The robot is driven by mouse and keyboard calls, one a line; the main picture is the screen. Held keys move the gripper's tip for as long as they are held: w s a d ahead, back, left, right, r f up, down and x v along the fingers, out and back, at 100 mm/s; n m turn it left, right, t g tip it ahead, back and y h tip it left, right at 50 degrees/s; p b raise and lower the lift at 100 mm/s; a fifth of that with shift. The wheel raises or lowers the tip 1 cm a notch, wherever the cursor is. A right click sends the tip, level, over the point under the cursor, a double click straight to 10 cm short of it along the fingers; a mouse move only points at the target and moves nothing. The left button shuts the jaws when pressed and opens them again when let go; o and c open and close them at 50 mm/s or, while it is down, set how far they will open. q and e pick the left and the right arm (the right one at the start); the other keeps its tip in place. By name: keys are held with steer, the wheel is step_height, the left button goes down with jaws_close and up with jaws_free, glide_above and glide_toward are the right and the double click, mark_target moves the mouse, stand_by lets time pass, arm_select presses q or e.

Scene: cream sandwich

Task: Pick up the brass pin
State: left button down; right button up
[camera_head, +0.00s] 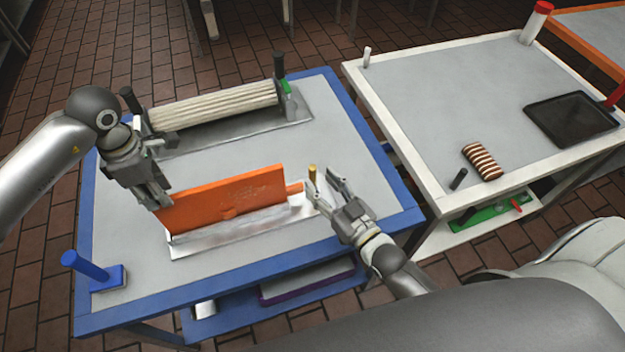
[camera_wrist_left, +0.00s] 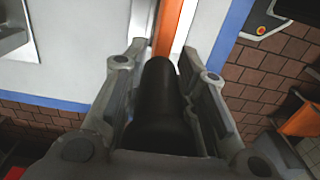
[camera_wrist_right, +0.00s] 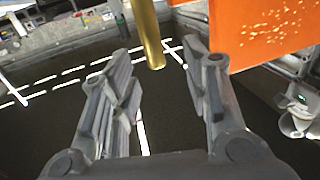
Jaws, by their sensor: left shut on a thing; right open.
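The brass pin (camera_head: 312,174) stands upright at the right end of the metal base plate (camera_head: 215,238), beside the orange board (camera_head: 225,198). My right gripper (camera_head: 324,182) is open close to the pin. In the right wrist view the pin (camera_wrist_right: 149,35) hangs into the picture from the top, near the gap between the spread fingertips (camera_wrist_right: 160,60), and no grip on it shows. My left gripper (camera_head: 158,200) is at the board's left end. In the left wrist view its fingers (camera_wrist_left: 165,68) are shut around a black handle (camera_wrist_left: 160,105) in line with the orange board.
A ribbed cream roller (camera_head: 213,106) lies on its metal stand behind the board. A blue post (camera_head: 88,266) stands at the table's front left. The white table (camera_head: 440,85) at right carries a striped block (camera_head: 482,161) and a dark tray (camera_head: 573,118).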

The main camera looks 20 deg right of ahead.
mark_target(315, 172)
steer(key=x, duration=0.5)
steer(key=shift+w+d, duration=0.2)
jaws_close()
steer(key=shift+r, duration=0.1)
